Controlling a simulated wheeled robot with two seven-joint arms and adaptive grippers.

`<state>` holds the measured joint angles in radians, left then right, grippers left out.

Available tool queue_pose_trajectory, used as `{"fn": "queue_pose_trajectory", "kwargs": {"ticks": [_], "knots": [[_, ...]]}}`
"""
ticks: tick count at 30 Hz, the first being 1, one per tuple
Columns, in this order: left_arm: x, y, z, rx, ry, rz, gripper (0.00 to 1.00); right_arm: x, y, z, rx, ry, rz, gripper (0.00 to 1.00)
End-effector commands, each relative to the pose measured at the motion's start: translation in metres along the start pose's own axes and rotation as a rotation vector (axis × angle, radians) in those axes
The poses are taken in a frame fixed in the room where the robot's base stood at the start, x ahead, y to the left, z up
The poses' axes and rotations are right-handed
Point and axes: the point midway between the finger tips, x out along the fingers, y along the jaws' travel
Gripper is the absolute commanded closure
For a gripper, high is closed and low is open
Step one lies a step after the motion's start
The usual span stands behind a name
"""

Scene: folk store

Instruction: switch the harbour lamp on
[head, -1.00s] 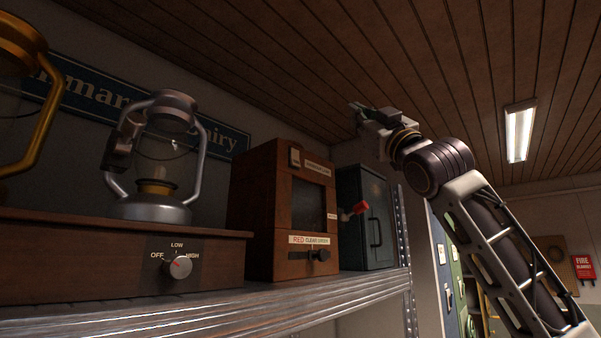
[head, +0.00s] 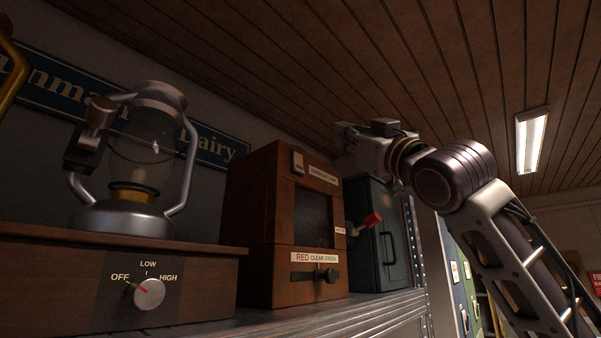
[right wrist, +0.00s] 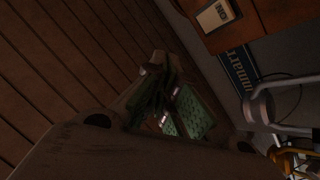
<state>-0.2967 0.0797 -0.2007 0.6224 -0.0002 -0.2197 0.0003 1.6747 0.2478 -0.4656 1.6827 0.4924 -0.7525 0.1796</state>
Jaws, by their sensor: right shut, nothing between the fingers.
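A brown wooden box lamp (head: 267,219) stands on the shelf. Its front window (head: 314,217) is dark. A pale rocker switch (head: 298,162) sits at its upper front edge, beside a small label too blurred to read surely. A red-tipped lever (head: 371,220) sticks out at its right side. My right gripper (head: 343,138) is shut and empty, above and right of the box, apart from it. In the right wrist view its fingers (right wrist: 165,100) are together, and the switch (right wrist: 215,15) shows at the upper right. My left gripper is out of view.
A grey lantern (head: 125,214) stands on a wooden base, its knob (head: 149,294) pointing near OFF. A slider (head: 326,276) sits under the RED CLEAR GREEN label. A dark metal cabinet (head: 391,240) stands close right of the box. The metal shelf (head: 375,312) runs beneath.

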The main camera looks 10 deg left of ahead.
Motion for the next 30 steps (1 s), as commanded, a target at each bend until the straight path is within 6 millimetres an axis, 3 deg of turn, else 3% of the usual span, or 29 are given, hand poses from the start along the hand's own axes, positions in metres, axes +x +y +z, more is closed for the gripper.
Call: {"fn": "queue_pose_trajectory", "kwargs": {"ticks": [11, 30], "knots": [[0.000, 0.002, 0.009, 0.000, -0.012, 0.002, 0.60, 0.000, 0.001, 0.012, 0.056, -0.057, 0.007, 1.00], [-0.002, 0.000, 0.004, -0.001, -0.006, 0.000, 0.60, 0.006, -0.003, 0.017, 0.059, -0.057, 0.006, 1.00]]}}
